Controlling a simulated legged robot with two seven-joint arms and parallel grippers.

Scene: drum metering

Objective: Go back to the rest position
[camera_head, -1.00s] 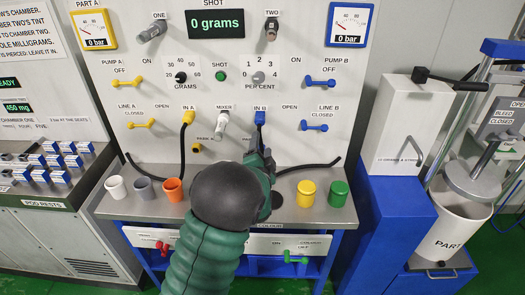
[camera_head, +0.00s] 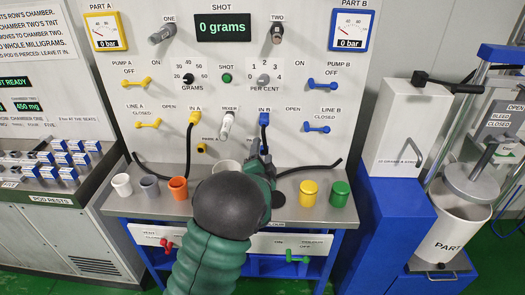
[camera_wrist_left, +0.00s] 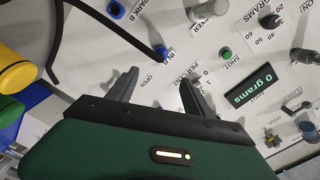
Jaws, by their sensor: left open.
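My left gripper (camera_head: 262,165) is in front of the lower panel, over the bench's middle, its jaws partly hidden by my green arm and dark wrist joint. In the left wrist view, its two grey fingers (camera_wrist_left: 158,85) stand apart with nothing between them. The blue IN B hose end (camera_head: 264,119) is on the panel just above the gripper; it also shows in the wrist view (camera_wrist_left: 161,51), beyond the fingertips and apart from them. My right gripper is not in view.
A white cup (camera_head: 121,185), grey cup (camera_head: 150,186) and orange cup (camera_head: 179,188) stand left on the bench (camera_head: 330,217). Another pale cup (camera_head: 228,167) stands under the mixer. Yellow (camera_head: 308,193) and green (camera_head: 340,194) containers stand right. A press (camera_head: 470,190) is further right.

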